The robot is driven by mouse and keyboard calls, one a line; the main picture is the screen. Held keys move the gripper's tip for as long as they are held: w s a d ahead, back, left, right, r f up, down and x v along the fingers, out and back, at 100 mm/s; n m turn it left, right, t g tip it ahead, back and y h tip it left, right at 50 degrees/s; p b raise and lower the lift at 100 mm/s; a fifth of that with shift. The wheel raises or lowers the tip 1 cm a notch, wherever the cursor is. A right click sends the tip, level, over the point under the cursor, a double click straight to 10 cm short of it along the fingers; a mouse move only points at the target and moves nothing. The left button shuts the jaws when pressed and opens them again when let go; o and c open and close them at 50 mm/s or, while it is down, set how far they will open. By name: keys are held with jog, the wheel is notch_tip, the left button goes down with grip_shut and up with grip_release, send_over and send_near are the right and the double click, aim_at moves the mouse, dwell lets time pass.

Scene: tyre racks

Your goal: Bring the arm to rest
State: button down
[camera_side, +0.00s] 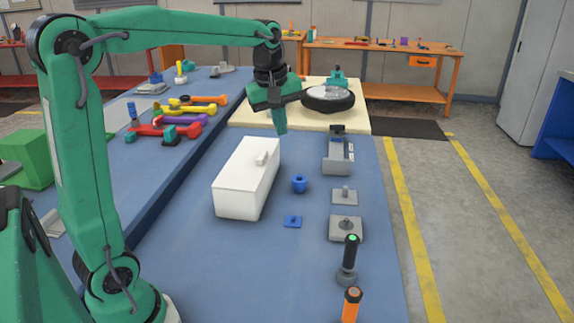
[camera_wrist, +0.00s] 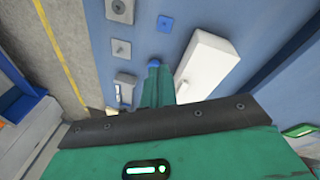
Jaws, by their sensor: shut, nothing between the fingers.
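My green arm reaches from its base at the lower left up and across the blue table (camera_side: 200,270). My gripper (camera_side: 280,130) hangs fingers down above the table, behind the white box (camera_side: 247,178), and looks shut and empty. In the wrist view my gripper (camera_wrist: 154,68) points toward the table, with the white box (camera_wrist: 208,68) to its right. The blue cup-like piece (camera_side: 299,185) stands right of the box and is partly hidden behind the fingers in the wrist view.
A tyre (camera_side: 328,98) lies on a pale board at the back. Coloured tools (camera_side: 175,125) lie at the left.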

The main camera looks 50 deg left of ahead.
jog(key=s+d+f+m+t, duration=0.1)
jog(key=s+d+f+m, duration=0.1)
jog(key=s+d+m, duration=0.2)
jog(key=s+d+f+m+t, duration=0.2)
jog(key=s+m, duration=0.8)
jog(key=s, duration=0.5)
jog(key=shift+s+d+f+h, duration=0.3)
jog(key=shift+d+f, duration=0.25)
jog(key=shift+d, duration=0.8)
